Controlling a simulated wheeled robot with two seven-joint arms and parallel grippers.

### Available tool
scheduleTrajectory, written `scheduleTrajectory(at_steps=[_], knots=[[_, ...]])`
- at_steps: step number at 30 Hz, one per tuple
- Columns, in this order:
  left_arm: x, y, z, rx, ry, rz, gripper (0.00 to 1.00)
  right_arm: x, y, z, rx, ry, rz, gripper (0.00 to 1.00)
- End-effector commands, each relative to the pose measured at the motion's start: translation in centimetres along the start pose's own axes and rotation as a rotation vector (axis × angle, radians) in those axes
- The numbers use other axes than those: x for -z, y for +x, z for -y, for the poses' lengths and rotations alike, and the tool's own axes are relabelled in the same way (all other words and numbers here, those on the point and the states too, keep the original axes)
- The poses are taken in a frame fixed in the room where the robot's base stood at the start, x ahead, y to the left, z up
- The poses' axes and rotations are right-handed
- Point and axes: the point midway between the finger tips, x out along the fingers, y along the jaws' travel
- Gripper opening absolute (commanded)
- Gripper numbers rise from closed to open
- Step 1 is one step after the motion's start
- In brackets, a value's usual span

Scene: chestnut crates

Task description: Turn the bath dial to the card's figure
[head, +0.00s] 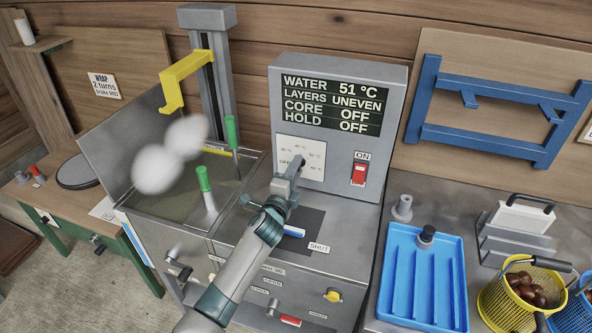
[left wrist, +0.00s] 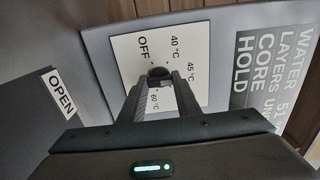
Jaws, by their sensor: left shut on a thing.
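The bath dial (left wrist: 158,73) is a dark round knob on a white plate (head: 305,149) marked OFF, 40, 45 and 60 °C, with another mark hidden. The plate is on the grey control box. My left gripper (head: 295,166) is shut on the dial; in the left wrist view its fingers (left wrist: 163,95) stand either side of the knob. I cannot tell which mark the dial points to. The display (head: 334,104) reads WATER 51 °C, LAYERS UNEVEN, CORE OFF, HOLD OFF. A card (head: 104,86) on the left board reads "WRAP 2 turns"; its lower line is too small. My right gripper is not in view.
A red ON switch (head: 358,172) is right of the dial plate. The metal bath (head: 140,200), with green-handled tools and a yellow arm (head: 187,78), is at left. A blue tray (head: 420,277) and a yellow basket of chestnuts (head: 505,300) are at right. White vapour hangs over the bath.

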Motion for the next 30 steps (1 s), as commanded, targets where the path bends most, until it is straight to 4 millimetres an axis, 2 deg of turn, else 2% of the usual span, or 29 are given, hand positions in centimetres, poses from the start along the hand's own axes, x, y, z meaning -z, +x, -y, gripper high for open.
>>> scheduleTrajectory(at_steps=[11, 12, 14, 15, 25, 30], knots=[[-0.1, 0.0, -0.1, -0.001, -0.006, 0.001, 0.07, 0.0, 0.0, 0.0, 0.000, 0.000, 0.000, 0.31], [-0.1, 0.0, -0.1, -0.001, -0.006, 0.001, 0.32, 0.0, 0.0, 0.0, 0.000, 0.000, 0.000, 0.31], [-0.1, 0.0, -0.1, -0.001, -0.006, 0.001, 0.46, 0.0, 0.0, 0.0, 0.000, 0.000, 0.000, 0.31], [-0.1, 0.0, -0.1, -0.001, -0.005, 0.001, 0.48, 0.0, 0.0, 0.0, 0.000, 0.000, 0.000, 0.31], [0.0, 0.0, 0.1, 0.000, -0.005, 0.000, 0.48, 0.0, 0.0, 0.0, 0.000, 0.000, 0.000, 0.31], [-0.1, 0.0, 0.9, 0.002, -0.002, 0.000, 0.48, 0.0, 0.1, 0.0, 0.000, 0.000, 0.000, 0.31]])
